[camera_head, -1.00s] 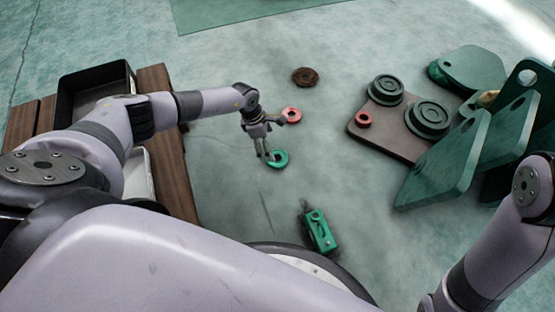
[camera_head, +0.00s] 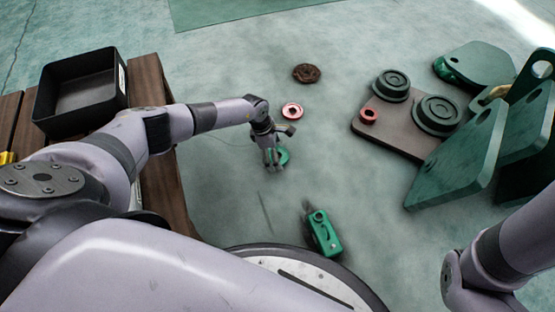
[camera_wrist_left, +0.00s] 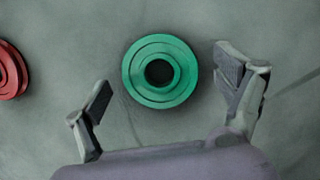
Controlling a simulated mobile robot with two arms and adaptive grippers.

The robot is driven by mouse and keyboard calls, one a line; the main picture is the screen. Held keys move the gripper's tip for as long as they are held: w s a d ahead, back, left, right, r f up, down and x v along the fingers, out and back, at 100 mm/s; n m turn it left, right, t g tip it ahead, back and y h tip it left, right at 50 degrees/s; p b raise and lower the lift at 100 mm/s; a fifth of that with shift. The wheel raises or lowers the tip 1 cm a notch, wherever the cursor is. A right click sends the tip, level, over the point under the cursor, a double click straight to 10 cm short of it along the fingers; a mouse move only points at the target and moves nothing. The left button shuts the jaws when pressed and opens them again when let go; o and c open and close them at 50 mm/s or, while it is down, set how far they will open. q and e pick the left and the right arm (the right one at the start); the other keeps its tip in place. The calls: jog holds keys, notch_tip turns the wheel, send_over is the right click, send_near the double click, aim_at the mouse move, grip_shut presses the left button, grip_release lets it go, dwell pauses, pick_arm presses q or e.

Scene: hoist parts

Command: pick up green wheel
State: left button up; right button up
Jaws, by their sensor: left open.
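The green wheel (camera_head: 283,156) lies flat on the floor in the head view, partly hidden behind my left gripper (camera_head: 274,166). In the left wrist view the green wheel (camera_wrist_left: 160,71) shows whole as a grooved ring with a dark central hole. The fingers of my left gripper (camera_wrist_left: 166,92) are spread wide, one to each side and slightly below the wheel in the picture. The gripper is open and empty, and the wheel looks apart from both fingers. My right gripper is not in view; only part of my right arm shows at the right edge.
A red wheel (camera_head: 292,111) lies just beyond the green one, with a brown disc (camera_head: 306,73) farther back. A green block (camera_head: 323,233) lies nearer. A brown plate (camera_head: 385,123) with green discs and green panels (camera_head: 458,153) stands right. A black bin (camera_head: 122,88) sits left.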

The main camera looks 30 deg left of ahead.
pick_arm(q)
jog(key=shift+c, duration=0.5)
jog(key=c, duration=1.6)
jog(key=shift+r, duration=0.1)
jog(key=shift+c, duration=0.3)
